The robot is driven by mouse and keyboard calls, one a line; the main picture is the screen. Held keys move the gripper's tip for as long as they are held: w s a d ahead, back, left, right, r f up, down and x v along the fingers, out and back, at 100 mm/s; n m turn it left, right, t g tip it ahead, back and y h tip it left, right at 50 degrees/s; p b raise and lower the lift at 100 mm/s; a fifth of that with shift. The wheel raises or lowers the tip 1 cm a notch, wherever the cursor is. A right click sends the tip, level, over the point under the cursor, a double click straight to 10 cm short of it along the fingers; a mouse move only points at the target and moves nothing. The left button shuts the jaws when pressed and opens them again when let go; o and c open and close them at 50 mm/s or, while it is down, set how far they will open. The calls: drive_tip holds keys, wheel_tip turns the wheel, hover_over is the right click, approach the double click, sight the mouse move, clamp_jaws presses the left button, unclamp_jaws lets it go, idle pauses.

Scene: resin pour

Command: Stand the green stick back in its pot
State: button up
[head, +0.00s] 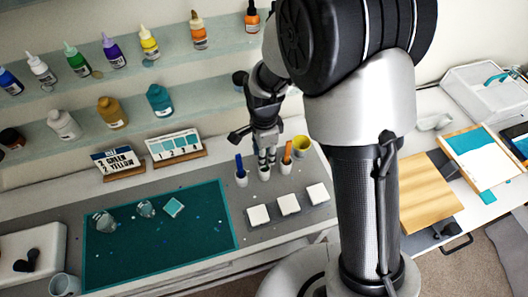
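My gripper (267,158) points down at the back of the bench, directly over or at the middle one of three small white pots (264,174). I cannot make out whether its fingers are open or shut, or whether they touch the pot. I see no green stick; one may be hidden by the fingers. The left pot (241,181) holds an upright blue stick (239,163). The right pot (285,168) holds an upright orange stick (287,151).
A yellow cup (301,145) stands right of the pots. Three white tiles (288,204) lie in front. A teal mat (150,245) with clear pieces lies left. Two cards (176,146) stand behind it, below shelves of bottles (149,43). My arm hides the bench's right part.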

wheel_tip(320, 180, up, 12)
idle(0.6)
idle(0.8)
drive_tip(key=s+d+r+n+t+b, duration=0.2)
drive_tip(key=s+d+r+n+b, duration=0.1)
drive_tip(key=s+d+r+n, duration=0.35)
drive_tip(key=s+d+n+t+b, duration=0.1)
drive_tip(key=s+d+n, duration=0.2)
drive_tip(key=s, duration=0.3)
drive_tip(key=s+d+n+t+b, duration=0.1)
drive_tip(key=s+d+n, duration=0.2)
drive_tip(key=s+n, duration=0.2)
drive_tip(key=shift+s+r+t, duration=0.25)
drive_tip(key=shift+s+t, duration=0.05)
drive_tip(key=shift+s, duration=0.75)
